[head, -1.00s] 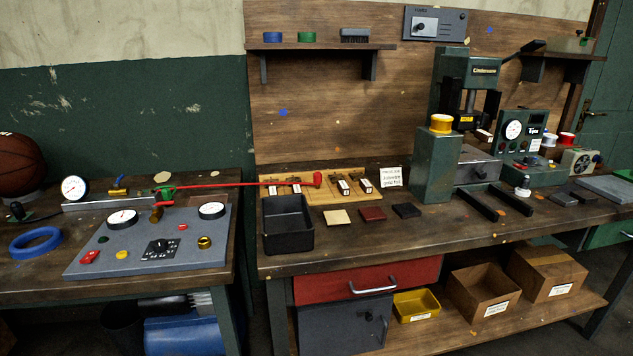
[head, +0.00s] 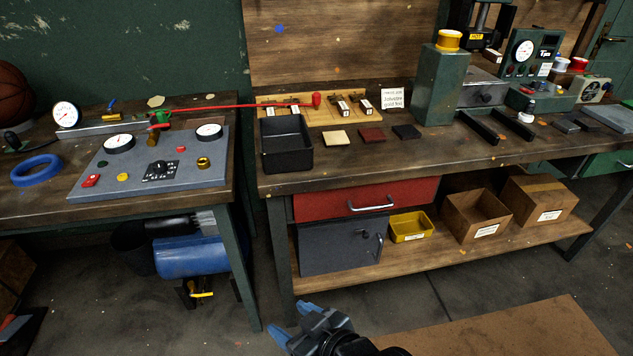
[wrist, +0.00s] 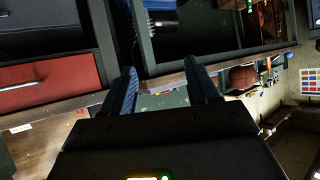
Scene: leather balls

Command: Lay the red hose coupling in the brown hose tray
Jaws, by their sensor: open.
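A thin red hose (head: 225,106) runs from a green fitting on the left table across to the right bench. It ends in a thicker red piece (head: 316,99), which looks like the red coupling, at the pale wooden board. I cannot tell for sure which thing is the brown hose tray. An open brown box (head: 476,213) stands on the lower shelf. My gripper (head: 291,322) is low in front of the benches, well apart from the hose. It is open and nothing shows between its fingers, also in the wrist view (wrist: 160,72).
A black bin (head: 287,145) stands at the right bench's front left. A grey gauge panel (head: 150,163) covers much of the left table. A yellow tray (head: 411,227) and a closed carton (head: 540,200) share the lower shelf. A gap separates the two tables.

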